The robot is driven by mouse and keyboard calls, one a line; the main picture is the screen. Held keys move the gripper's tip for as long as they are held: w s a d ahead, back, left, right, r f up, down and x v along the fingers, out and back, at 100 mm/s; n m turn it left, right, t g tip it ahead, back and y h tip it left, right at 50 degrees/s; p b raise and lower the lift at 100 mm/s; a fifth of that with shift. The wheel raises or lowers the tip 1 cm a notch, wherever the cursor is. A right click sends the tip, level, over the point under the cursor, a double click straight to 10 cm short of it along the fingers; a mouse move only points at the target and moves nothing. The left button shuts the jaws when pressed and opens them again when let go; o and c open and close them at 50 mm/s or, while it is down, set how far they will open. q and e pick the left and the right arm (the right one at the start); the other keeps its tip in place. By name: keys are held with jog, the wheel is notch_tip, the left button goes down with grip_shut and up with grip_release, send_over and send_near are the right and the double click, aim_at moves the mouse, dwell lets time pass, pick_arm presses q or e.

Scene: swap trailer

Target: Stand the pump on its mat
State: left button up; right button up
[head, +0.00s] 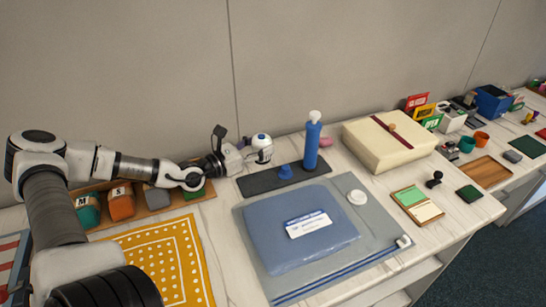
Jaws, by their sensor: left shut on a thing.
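The pump (312,142), a tall blue cylinder with a white top, stands upright at the right end of the dark grey mat (255,187). A small blue cone-shaped piece (285,172) stands beside it on the mat. My left gripper (265,153) is above the back left of the mat, left of the pump and apart from it. It is shut on a small white and blue thing (261,138), partly hidden by the fingers; its full shape is unclear. My right gripper is not in view.
A blue folded bundle (300,245) in a clear bag lies in front of the mat. A cream box (389,142) stands to the right. A tray with rolled items (158,206) and a yellow dotted cloth (165,262) are at left. The wall is close behind.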

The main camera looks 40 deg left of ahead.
pick_arm(q)
notch_tip(320, 180, down, 9)
jog(key=b, duration=0.6)
jog(key=shift+w+r+b, duration=0.1)
jog(key=shift+r+b, duration=0.05)
jog(key=shift+b, duration=0.15)
jog(key=shift+r, duration=0.15)
jog(key=o, duration=1.5)
jog(key=shift+d, duration=0.1)
